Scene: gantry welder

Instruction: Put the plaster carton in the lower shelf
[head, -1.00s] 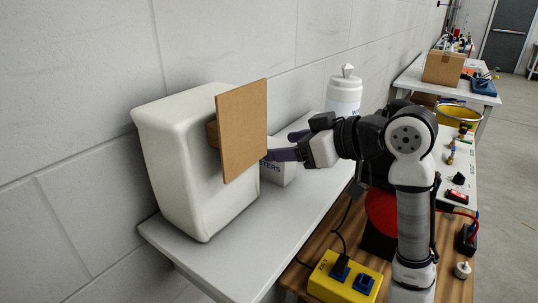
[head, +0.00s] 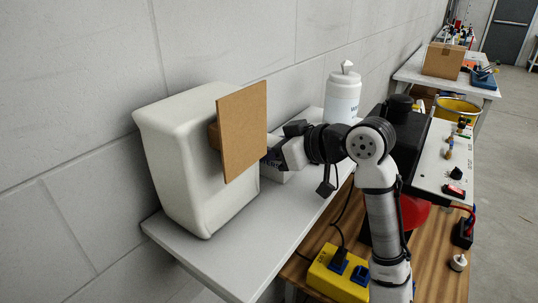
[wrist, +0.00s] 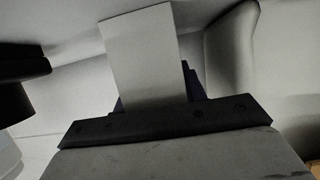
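In the wrist view a pale flat slab, apparently the carton (wrist: 145,55), stands between the two dark fingers of my gripper (wrist: 155,95). I cannot tell whether the fingers press on it. A wooden surface (head: 435,255) lies lower, to the right of the grey board (head: 225,257).
A white wipes canister (head: 342,97) stands behind. A yellow socket box (head: 325,277) with blue plugs and cables sits on the lower wooden surface. The grey board's front is clear.

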